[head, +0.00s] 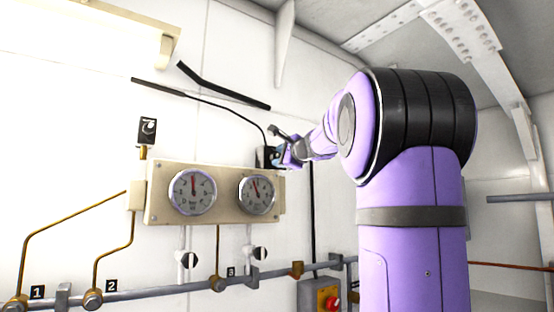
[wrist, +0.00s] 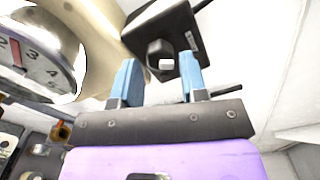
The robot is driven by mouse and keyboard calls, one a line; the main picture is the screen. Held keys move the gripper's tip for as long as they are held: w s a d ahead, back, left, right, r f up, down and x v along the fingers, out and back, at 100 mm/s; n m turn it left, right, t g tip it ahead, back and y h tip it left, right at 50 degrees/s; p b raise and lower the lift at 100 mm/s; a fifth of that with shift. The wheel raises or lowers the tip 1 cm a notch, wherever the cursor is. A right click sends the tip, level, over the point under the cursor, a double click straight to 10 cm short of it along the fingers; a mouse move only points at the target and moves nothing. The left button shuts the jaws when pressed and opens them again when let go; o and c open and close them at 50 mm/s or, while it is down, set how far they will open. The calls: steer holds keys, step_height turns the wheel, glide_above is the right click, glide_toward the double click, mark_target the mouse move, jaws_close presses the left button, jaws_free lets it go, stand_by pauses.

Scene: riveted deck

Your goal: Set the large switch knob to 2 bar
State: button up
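A black switch box (wrist: 185,27) with a dark knob (wrist: 162,55) that has a pale end face fills the upper middle of the wrist view. In the head view the box (head: 268,153) is on the wall at the right end of the gauge panel, partly hidden by my gripper (head: 283,156). In the wrist view my gripper (wrist: 159,78) has its two blue fingers spread apart. The knob shows between the fingertips, with a gap on both sides; contact is not visible. The knob's setting cannot be read.
A cream panel (head: 220,210) carries a left gauge (head: 193,191) and a right gauge (head: 257,194). One gauge (wrist: 38,55) is close at left in the wrist view. Another small switch (head: 148,131) is on the wall at left. Pipes (head: 150,292) run below.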

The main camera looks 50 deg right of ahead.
steer(key=v, duration=0.8)
steer(key=shift+s, duration=0.2)
steer(key=s+a+f+n+g+y, duration=0.2)
steer(key=a+f+n+g+y, duration=0.45)
steer(key=a+f+n, duration=1.1)
steer(key=s+a+f+n+g+h, duration=0.1)
steer(key=s+a+f+n+g, duration=0.1)
steer(key=s+a+f, duration=0.5)
steer(key=s+a+f+n+g+h, duration=0.1)
steer(key=s+a+f+n+g, duration=0.2)
steer(key=f, duration=1.1)
steer(key=s+a+n, duration=0.2)
steer(key=s+a, duration=0.1)
steer(key=a, duration=0.2)
steer(key=shift+s+a+g, duration=0.25)
steer(key=shift+s+g, duration=0.1)
steer(key=shift+s, duration=0.05)
